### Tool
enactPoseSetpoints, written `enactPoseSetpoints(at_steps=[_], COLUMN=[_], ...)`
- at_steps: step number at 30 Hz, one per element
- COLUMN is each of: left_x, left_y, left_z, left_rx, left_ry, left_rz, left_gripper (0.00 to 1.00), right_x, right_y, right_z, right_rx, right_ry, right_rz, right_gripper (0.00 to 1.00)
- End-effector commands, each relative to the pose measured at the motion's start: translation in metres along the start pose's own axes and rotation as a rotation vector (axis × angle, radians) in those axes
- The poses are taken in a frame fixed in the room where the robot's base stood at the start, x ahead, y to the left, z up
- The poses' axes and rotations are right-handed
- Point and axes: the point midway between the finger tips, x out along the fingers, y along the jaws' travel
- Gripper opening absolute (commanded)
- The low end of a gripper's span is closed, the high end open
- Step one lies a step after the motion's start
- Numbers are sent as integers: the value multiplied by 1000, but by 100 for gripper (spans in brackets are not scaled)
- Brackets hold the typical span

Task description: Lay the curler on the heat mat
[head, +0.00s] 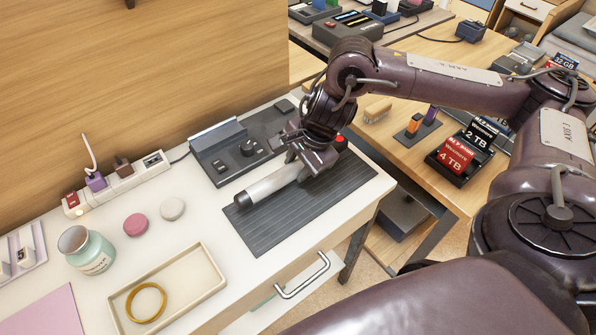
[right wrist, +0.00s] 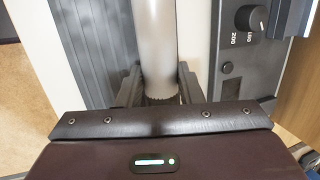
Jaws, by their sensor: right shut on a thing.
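The curler (head: 272,186) is a silver-grey barrel with a black tip at its left end and a red spot near its right end. My right gripper (head: 312,160) is shut on it from above. In the right wrist view the barrel (right wrist: 157,40) runs between the two fingers (right wrist: 158,88). The heat mat (head: 290,226) is dark grey and ribbed, flat on the white table. The curler is along the mat's back edge, roughly lengthwise with it. I cannot tell whether it touches the mat. The mat also shows in the right wrist view (right wrist: 75,40). My left gripper is not in view.
A grey control box with knobs (head: 238,150) stands just behind the mat. A power strip (head: 118,187), a mint jar (head: 88,250), two round pucks and a cream tray (head: 190,305) with a yellow ring are at the left. The front of the mat is clear.

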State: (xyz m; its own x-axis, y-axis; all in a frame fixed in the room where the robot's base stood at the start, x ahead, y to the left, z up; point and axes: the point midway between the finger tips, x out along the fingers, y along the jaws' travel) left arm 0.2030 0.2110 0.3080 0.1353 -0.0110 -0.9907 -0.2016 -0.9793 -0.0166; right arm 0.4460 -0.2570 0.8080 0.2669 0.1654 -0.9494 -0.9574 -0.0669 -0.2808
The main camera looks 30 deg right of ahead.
Motion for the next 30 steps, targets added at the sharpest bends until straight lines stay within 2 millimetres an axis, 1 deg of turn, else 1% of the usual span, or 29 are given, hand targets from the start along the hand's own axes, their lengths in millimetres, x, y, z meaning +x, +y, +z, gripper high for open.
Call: enactPoseSetpoints(at_steps=[1,3,6,17,22,30], left_x=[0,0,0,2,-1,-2], left_y=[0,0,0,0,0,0], left_z=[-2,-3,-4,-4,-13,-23], left_rx=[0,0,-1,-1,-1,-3], left_ry=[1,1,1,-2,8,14], left_rz=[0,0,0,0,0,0], left_gripper=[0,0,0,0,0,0], right_x=[9,17,22,24,27,31], right_y=[3,5,6,6,7,10], right_z=[-2,-3,-4,-4,-4,-4], right_rx=[2,2,1,1,1,1], right_ry=[1,0,1,0,0,0], right_rz=[2,1,-2,-2,-2,2], right_gripper=[0,0,0,0,0,0])
